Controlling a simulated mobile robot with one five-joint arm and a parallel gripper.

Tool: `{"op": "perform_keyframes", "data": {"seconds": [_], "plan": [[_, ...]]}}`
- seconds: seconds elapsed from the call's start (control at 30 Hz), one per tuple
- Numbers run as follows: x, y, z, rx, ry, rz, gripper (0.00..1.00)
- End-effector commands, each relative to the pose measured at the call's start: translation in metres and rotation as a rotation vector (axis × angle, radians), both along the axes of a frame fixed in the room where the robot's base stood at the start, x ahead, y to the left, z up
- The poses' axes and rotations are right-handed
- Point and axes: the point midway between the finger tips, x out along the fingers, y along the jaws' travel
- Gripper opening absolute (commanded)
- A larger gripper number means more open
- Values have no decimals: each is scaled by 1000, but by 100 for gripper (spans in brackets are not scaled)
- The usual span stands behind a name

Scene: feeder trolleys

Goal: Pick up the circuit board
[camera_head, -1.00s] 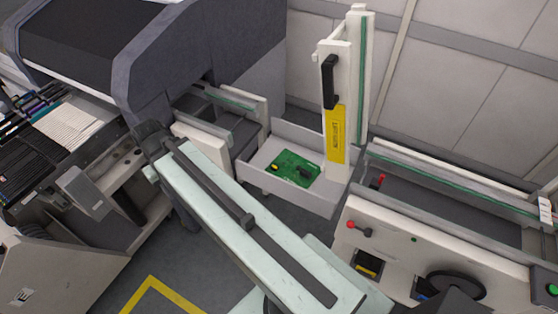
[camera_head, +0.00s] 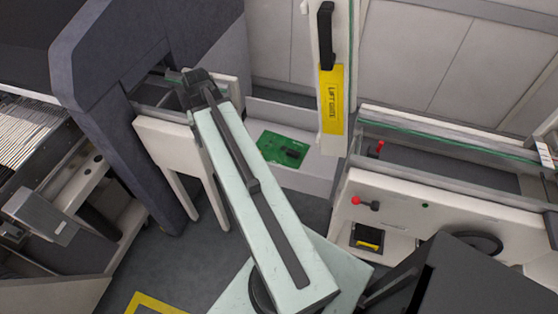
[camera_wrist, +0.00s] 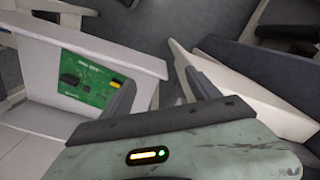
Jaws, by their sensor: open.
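In the wrist view the board (camera_wrist: 84,80) is at the upper left, inside the white tray (camera_wrist: 125,62). My gripper (camera_head: 197,86) is up and to the left of the board in the head view, apart from it. Its dark fingers also show in the wrist view (camera_wrist: 160,92), spread with nothing between them. The board is left of the fingers there.
A tall white post with a yellow label (camera_head: 331,98) stands right beside the tray. A large dark machine (camera_head: 100,60) is at the left. A white trolley with a red knob (camera_head: 356,201) and rails is at the right. Open grey floor (camera_head: 185,262) lies in front.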

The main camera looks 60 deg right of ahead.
Motion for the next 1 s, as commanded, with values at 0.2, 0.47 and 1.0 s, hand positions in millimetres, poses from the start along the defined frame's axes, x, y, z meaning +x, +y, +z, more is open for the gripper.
{"op": "perform_keyframes", "data": {"seconds": [0.2,0.47,1.0], "plan": [[-101,-162,-79,0,0,-456,71],[-176,-231,-101,-1,1,-698,71],[-178,-231,-128,-1,1,-701,71]]}}
